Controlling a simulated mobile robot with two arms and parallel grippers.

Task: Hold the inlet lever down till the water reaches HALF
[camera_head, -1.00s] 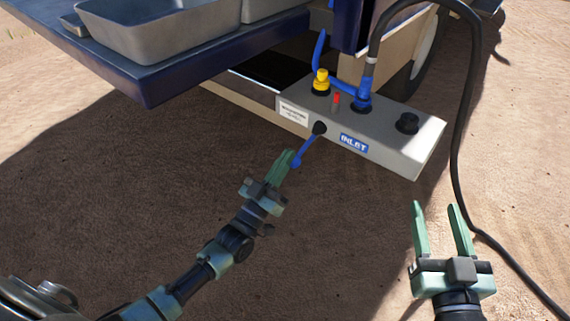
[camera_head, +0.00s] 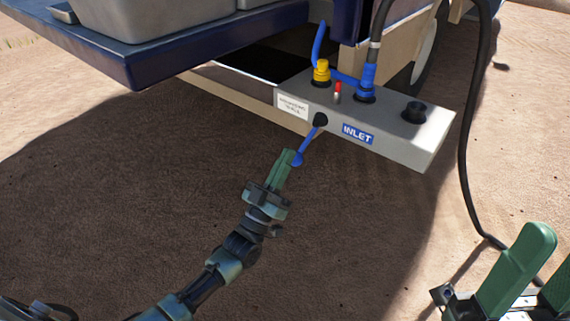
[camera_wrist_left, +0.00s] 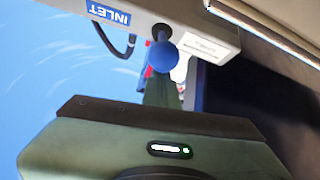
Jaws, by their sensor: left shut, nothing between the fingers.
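The inlet lever (camera_head: 308,143) is a short blue rod with a ball end, slanting down and left from a black pivot on the grey control box (camera_head: 390,130). A blue INLET label (camera_head: 358,134) is beside it. My left gripper (camera_head: 287,156) is shut and empty, its fingertips right at the lever's ball end; I cannot tell whether they touch. In the left wrist view the blue ball (camera_wrist_left: 162,56) shows just past the fingertips (camera_wrist_left: 160,82). My right gripper (camera_head: 546,262) is open and empty at the lower right. No water level or HALF mark shows.
The box also carries a yellow fitting (camera_head: 321,73), a small red part (camera_head: 337,90), a blue hose fitting (camera_head: 367,83) and a black knob (camera_head: 414,112). A black hose (camera_head: 464,160) hangs to the ground. A grey tub (camera_head: 150,18) stands on the dark blue platform (camera_head: 190,55).

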